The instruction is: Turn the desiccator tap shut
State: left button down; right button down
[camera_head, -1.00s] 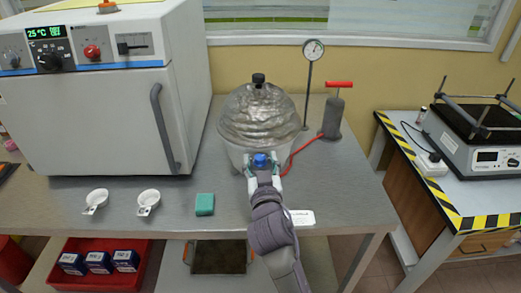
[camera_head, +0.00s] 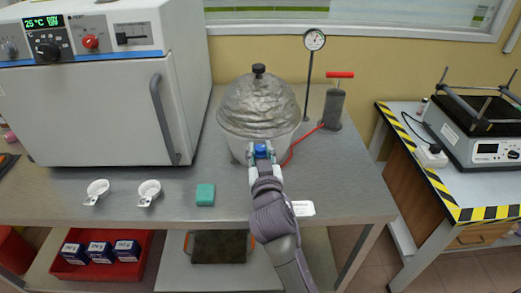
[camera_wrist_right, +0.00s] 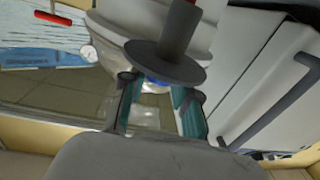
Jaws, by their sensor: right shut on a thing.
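The desiccator (camera_head: 262,103) stands on the grey bench, with a dented silvery lid and a black knob (camera_head: 258,70) on top. Its blue tap (camera_head: 260,151) sits on the front of the body. My right gripper (camera_head: 262,158) reaches in from below and is shut on the tap. In the right wrist view the fingers (camera_wrist_right: 160,108) stand on both sides of the blue tap (camera_wrist_right: 155,80), partly hidden by a dark disc and rod in front. The tap's exact angle is hard to tell. My left gripper is not in view.
A red hose runs from the desiccator to a hand pump (camera_head: 334,105) beside a gauge (camera_head: 314,41) on a stand. A large oven (camera_head: 90,115) stands at left. Two white dishes (camera_head: 149,188) and a green block (camera_head: 205,194) lie near the front edge.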

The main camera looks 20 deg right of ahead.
jog(key=n+y+p, duration=0.1)
jog(key=y+p, duration=0.1)
jog(key=n+y+p, duration=0.2)
jog(key=y+p, duration=0.1)
jog(key=d+n+y+p, duration=0.1)
jog(key=y+p, duration=0.1)
jog(key=shift+r+n+p, duration=0.35)
jog(key=shift+n, duration=0.05)
jog(key=shift+n+y+p, duration=0.35)
jog(key=shift+n+y, duration=0.05)
jog(key=shift+y, duration=0.4)
jog(key=shift+w+f+n+g+y, duration=0.1)
jog(key=shift+n+g+y, duration=0.4)
jog(key=shift+y, duration=0.3)
jog(key=shift+d+f+n+g+y, duration=0.15)
jog(key=shift+n+g+y, duration=0.35)
jog(key=shift+n+y, duration=0.45)
jog(key=shift+w+n+g+y+b, duration=0.15)
jog(key=shift+n+g+y+b, duration=0.3)
jog(key=shift+n+g+y, duration=1.4)
jog(key=shift+y, duration=0.5)
jog(key=c, duration=0.8)
grip_release()
jog(key=shift+c, duration=0.2)
